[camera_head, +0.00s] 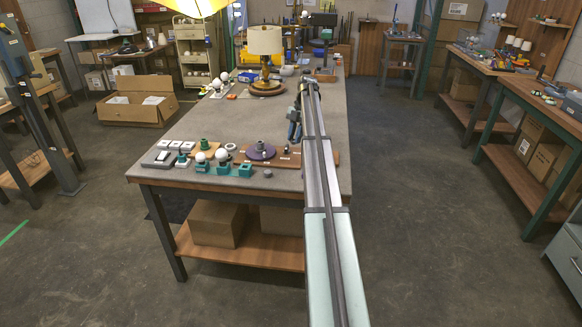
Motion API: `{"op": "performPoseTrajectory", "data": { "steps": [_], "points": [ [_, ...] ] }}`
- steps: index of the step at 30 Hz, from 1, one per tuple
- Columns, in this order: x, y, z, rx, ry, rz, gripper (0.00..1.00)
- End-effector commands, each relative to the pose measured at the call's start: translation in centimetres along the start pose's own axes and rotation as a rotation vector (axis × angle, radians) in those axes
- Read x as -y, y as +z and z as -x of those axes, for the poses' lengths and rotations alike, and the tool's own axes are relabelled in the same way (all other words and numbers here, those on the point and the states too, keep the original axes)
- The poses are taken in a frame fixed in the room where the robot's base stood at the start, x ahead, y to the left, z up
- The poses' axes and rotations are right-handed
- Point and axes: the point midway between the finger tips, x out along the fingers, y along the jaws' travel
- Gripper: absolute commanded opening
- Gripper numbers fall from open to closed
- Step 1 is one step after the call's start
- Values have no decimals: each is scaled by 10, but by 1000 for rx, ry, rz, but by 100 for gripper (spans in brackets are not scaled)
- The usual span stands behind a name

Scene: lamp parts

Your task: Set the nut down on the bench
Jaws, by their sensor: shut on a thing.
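My gripper (294,137) hangs at the far end of my arm, low over the right half of the bench (235,117). It is small and dark in this view, and my arm covers part of the area beside it. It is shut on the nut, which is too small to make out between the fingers. I cannot tell whether the nut touches the bench top.
Along the bench's front edge stand a purple disc (261,152), a wooden board (287,161), teal holders (223,169) and white bulbs. A lamp with a beige shade (265,41) stands farther back. The grey bench top left of my gripper is clear.

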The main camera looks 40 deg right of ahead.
Motion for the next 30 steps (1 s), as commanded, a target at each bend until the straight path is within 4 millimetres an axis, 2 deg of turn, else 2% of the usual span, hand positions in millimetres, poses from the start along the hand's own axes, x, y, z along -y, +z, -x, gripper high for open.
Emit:
{"op": "performPoseTrajectory", "data": {
  "steps": [1,3,6,10,14,30],
  "points": [
    [4,-23,-11,0,-4,14,0],
    [8,-42,-20,0,-6,23,0],
    [16,-61,-30,0,-7,26,0],
    [27,-74,-37,-2,-4,18,0],
    [28,-75,-43,-4,-2,-1,0],
    [28,-53,-94,-5,-3,-9,0]
  ]
}}
